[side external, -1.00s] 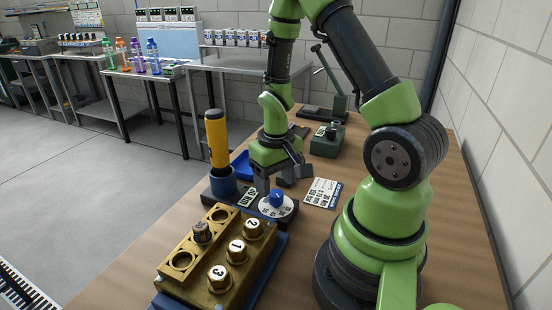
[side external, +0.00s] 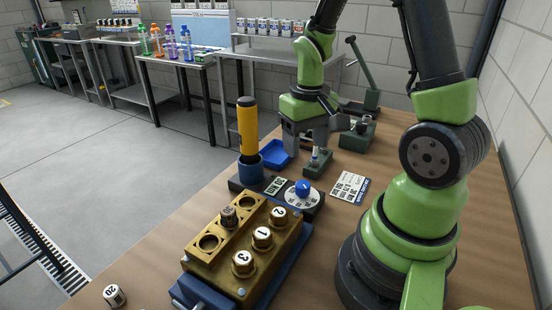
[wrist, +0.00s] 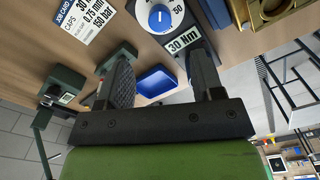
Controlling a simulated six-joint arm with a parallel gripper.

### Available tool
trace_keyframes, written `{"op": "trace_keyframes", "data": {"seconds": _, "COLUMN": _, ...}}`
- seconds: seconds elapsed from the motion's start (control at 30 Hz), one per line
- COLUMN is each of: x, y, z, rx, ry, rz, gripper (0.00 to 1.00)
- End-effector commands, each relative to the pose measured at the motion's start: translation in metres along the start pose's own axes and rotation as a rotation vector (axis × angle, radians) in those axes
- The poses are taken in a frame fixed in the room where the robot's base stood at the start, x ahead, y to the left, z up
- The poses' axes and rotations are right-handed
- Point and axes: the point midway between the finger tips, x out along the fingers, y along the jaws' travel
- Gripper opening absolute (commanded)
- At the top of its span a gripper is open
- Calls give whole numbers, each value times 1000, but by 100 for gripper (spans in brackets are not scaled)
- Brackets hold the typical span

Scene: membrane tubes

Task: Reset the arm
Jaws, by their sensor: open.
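My gripper (side external: 306,148) is open and empty, held above the workbench behind the blue dial (side external: 302,188). In the wrist view its two fingers (wrist: 162,72) stand wide apart with nothing between them but the view of the bench and a blue tray (wrist: 156,82). A yellow-handled tool (side external: 247,128) stands upright in a blue holder (side external: 250,170).
A job card (side external: 350,187) lies right of the dial. A small green stand (side external: 318,163) is close to my gripper, and a green lever press (side external: 366,85) is farther back. A loose cylinder marked 20 (side external: 115,296) stands at the front left.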

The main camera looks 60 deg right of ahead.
Motion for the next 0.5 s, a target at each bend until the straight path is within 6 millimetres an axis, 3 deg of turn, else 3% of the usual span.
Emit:
{"op": "trace_keyframes", "data": {"seconds": 0.13, "x": -17, "y": -9, "z": 1, "rx": -8, "ry": 48, "rz": -12, "gripper": 61}}
{"op": "trace_keyframes", "data": {"seconds": 0.27, "x": -54, "y": -28, "z": 10, "rx": -25, "ry": 149, "rz": -51, "gripper": 61}}
{"op": "trace_keyframes", "data": {"seconds": 0.5, "x": -121, "y": -63, "z": 55, "rx": -73, "ry": 345, "rz": -198, "gripper": 61}}
